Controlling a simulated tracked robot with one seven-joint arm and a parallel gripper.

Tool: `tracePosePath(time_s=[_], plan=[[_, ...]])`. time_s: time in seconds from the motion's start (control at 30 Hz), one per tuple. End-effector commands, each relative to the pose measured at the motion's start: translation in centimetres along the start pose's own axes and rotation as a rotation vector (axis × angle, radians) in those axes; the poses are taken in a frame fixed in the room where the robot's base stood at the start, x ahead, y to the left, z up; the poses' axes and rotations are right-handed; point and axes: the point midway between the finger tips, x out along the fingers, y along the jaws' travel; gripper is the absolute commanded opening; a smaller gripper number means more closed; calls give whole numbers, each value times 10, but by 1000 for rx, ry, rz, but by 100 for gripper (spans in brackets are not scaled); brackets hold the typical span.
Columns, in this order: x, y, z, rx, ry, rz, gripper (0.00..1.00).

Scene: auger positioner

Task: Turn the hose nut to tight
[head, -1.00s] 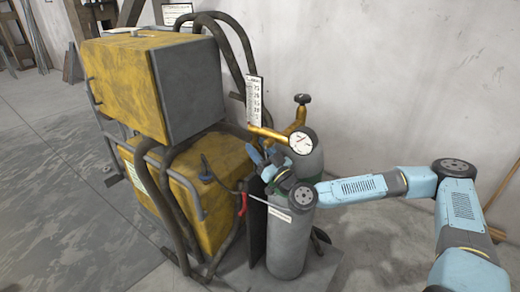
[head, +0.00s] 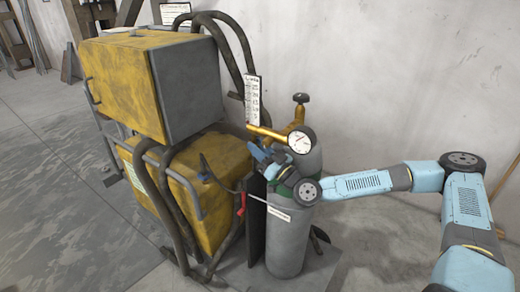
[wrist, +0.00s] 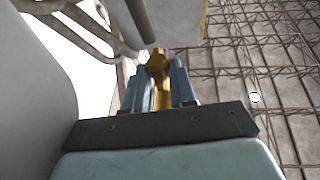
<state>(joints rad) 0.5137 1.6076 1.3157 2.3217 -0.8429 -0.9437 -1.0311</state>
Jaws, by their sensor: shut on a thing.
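The brass hose nut (wrist: 157,62) sits between the two blue fingers of my gripper (wrist: 158,76) in the wrist view. The fingers are shut on it, one on each side, and a brass stem shows behind it. In the head view my gripper (head: 258,153) is just below the brass regulator (head: 264,132), left of the round white gauge (head: 301,140). The nut is hidden there by the gripper and wrist. I cannot read how tight the nut is.
Grey gas cylinders (head: 286,243) stand under my wrist. A yellow machine (head: 135,80) with thick dark hoses (head: 170,215) is close on the left. A small scale plate (head: 253,98) stands above the regulator.

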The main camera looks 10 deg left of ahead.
Motion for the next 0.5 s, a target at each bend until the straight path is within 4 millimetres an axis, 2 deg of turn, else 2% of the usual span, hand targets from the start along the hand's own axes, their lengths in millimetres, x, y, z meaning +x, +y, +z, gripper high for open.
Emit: tracePosePath(time_s=[0.27, 0.3, 0.5], plan=[[0, -4, 0, 5, -1, -13, 0], [0, -4, 0, 5, -1, -13, 26], [0, -2, 0, 4, -1, -10, 45]])
